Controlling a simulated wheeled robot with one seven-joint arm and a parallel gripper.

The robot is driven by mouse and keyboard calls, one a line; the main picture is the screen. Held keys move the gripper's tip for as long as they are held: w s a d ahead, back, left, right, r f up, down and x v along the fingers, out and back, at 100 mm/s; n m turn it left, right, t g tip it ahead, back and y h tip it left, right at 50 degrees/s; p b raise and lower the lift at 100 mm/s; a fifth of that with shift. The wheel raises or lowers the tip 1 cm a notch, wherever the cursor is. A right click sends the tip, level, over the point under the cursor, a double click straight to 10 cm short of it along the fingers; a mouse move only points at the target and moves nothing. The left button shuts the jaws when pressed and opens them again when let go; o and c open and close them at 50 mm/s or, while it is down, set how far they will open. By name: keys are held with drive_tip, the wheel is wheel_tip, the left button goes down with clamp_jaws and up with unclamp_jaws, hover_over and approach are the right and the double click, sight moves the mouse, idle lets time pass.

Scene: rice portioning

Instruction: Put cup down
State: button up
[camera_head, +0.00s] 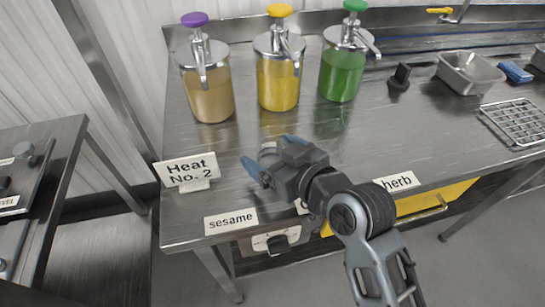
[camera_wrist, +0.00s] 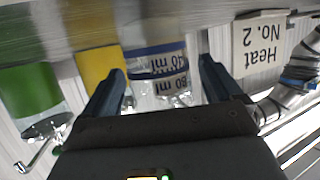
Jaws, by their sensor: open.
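A small clear measuring cup (camera_wrist: 158,62) with blue bands and "40 ml" and "80 ml" marks is between my gripper's fingers in the wrist view, which is upside down. My gripper (camera_wrist: 162,72) is open around it, with a finger on each side. In the head view my gripper (camera_head: 266,151) is low over the steel counter (camera_head: 230,140), behind the sesame label, and mostly hides the cup. The cup looks upright with its base at the counter; exact contact is hard to tell.
Pump jars with brown (camera_head: 209,95), yellow (camera_head: 278,84) and green (camera_head: 342,75) contents stand behind my gripper. The "Heat No. 2" sign (camera_head: 187,171) is to the left. The sesame label (camera_head: 231,220) and herb label (camera_head: 397,182) are along the front edge. A wire rack (camera_head: 517,120) lies right.

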drive_tip(key=c, duration=1.1)
